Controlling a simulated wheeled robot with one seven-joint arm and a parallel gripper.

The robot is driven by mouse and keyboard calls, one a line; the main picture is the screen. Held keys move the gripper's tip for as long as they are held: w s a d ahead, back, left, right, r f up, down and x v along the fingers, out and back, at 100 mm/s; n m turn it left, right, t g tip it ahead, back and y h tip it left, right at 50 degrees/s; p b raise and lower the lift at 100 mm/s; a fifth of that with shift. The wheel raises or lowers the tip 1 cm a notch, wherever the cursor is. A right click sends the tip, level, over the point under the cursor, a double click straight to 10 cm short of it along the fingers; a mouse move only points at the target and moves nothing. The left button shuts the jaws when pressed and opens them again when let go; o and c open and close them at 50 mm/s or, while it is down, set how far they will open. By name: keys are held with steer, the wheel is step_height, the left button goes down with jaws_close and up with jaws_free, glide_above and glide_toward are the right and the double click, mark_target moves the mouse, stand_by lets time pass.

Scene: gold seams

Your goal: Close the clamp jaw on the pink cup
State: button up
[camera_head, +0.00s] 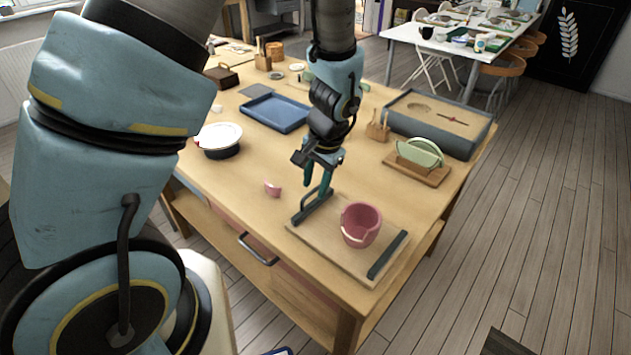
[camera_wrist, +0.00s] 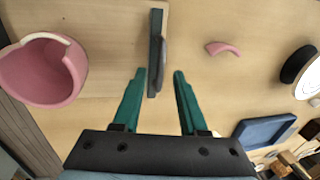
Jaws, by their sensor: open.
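The pink cup (camera_head: 360,226) stands on a wooden clamp board (camera_head: 334,243), with a gap broken out of its rim. It also shows at the left of the wrist view (camera_wrist: 42,72). A dark clamp jaw with a handle (camera_head: 311,208) stands at the board's left end, apart from the cup. A dark bar (camera_head: 388,255) lies at the right end. My gripper (camera_wrist: 159,73) is open, its teal fingers on either side of the jaw's handle (camera_wrist: 162,62). In the head view my gripper (camera_head: 322,180) is over that jaw. I cannot tell whether the fingers touch it.
A pink shard (camera_head: 272,189) lies on the table left of the board. A white-topped dark round stand (camera_head: 219,139), blue tray (camera_head: 274,112), green bowl on a rack (camera_head: 420,153) and grey-sided box (camera_head: 440,121) stand farther back. Bare tabletop lies around the shard.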

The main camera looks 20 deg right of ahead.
steer(key=shift+c, duration=0.4)
jaws_close()
stand_by(0.9)
